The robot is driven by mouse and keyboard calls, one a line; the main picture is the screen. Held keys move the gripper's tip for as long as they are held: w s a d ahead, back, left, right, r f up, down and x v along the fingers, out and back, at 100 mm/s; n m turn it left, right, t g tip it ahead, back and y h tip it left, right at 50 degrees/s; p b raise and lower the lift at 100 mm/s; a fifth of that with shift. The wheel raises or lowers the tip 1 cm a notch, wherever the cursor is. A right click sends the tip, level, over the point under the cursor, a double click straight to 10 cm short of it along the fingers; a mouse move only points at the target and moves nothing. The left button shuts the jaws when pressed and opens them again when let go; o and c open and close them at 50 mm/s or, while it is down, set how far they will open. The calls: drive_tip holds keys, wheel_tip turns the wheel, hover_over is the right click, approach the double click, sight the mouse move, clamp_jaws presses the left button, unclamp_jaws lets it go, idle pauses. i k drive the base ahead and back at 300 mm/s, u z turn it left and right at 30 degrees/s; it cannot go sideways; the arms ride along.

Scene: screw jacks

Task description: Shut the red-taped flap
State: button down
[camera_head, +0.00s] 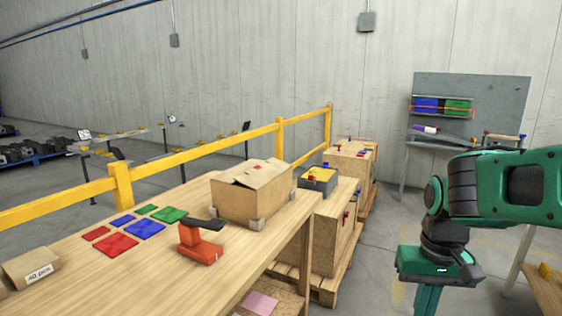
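A cardboard box (250,203) stands on the wooden table (190,283), near its far right corner. A small red mark that looks like tape (257,167) is on a top flap (248,175) of the box. The flaps look slightly raised and uneven, with a dark gap along the left edge; how far each one is open is hard to tell. My green arm is at the right, well apart from the box. The lower end of my gripper (427,300) runs out of the bottom of the picture, and its fingertips are hidden.
A red and black tool (199,243) stands on the table in front of the box. Red, blue and green squares (138,228) lie to its left. A yellow rail (200,152) runs behind the table. A grey bin (317,180) sits on a crate beyond the box.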

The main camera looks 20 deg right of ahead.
sight(260, 174)
drive_tip(key=z, duration=0.1)
drive_tip(key=i, duration=1)
